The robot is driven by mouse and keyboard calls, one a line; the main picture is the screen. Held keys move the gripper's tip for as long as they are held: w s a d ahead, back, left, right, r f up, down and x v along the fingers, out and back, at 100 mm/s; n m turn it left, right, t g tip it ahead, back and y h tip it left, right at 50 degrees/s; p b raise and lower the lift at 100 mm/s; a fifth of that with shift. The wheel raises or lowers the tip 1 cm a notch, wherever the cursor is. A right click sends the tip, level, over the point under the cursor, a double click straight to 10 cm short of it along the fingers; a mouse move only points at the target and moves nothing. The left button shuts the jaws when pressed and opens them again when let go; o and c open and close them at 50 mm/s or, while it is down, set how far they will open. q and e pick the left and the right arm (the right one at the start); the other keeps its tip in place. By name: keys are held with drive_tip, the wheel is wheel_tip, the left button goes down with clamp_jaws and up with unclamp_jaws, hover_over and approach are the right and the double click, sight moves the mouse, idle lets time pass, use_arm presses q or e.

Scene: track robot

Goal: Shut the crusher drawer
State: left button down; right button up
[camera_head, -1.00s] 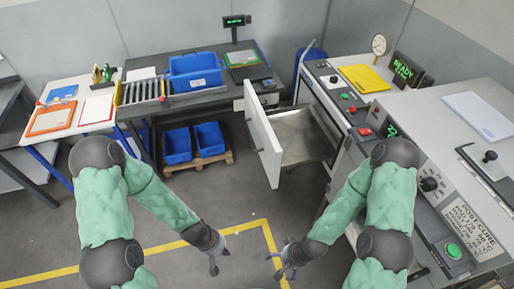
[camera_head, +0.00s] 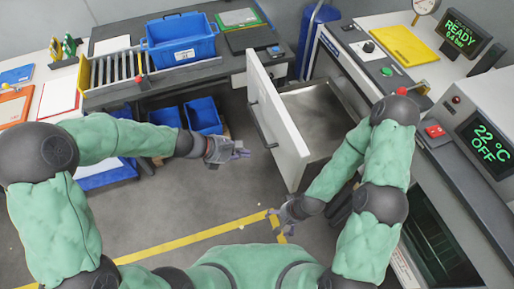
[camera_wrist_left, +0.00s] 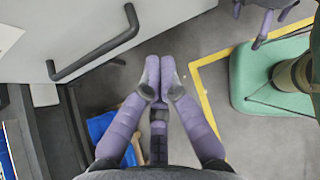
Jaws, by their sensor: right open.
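The crusher drawer (camera_head: 318,112) is pulled out, its metal inside open to view. Its white front panel (camera_head: 277,120) faces left, with a dark bar handle (camera_head: 259,126). My left gripper (camera_head: 242,153) is just left of the panel, apart from it. In the left wrist view its fingertips (camera_wrist_left: 160,72) are together with nothing between them, and the handle (camera_wrist_left: 95,51) is ahead to the left. My right gripper (camera_head: 273,214) is low, below the panel's near end, open and empty.
The crusher bench (camera_head: 345,60) with buttons stands right of the drawer. A table with a blue bin (camera_head: 180,40) and rollers stands at the back left. Blue crates (camera_head: 203,117) sit on the floor beneath it.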

use_arm(q)
drive_tip(key=b+x, duration=0.1)
drive_tip(key=x, duration=0.3)
drive_tip(key=r+b+x, duration=0.1)
drive_tip(key=b+x, duration=0.1)
drive_tip(key=x, duration=0.1)
drive_tip(key=d+b+x, duration=0.1)
drive_tip(key=x, duration=0.3)
drive_tip(key=shift+w+d, duration=0.2)
drive_tip(key=shift+d, duration=0.15)
drive_tip(key=shift+w+d, duration=0.15)
drive_tip(key=shift+d, duration=0.25)
use_arm(e)
wheel_tip(320, 180, down, 5)
drive_tip(key=shift+r, duration=0.15)
use_arm(q)
drive_tip(key=shift+d, duration=0.1)
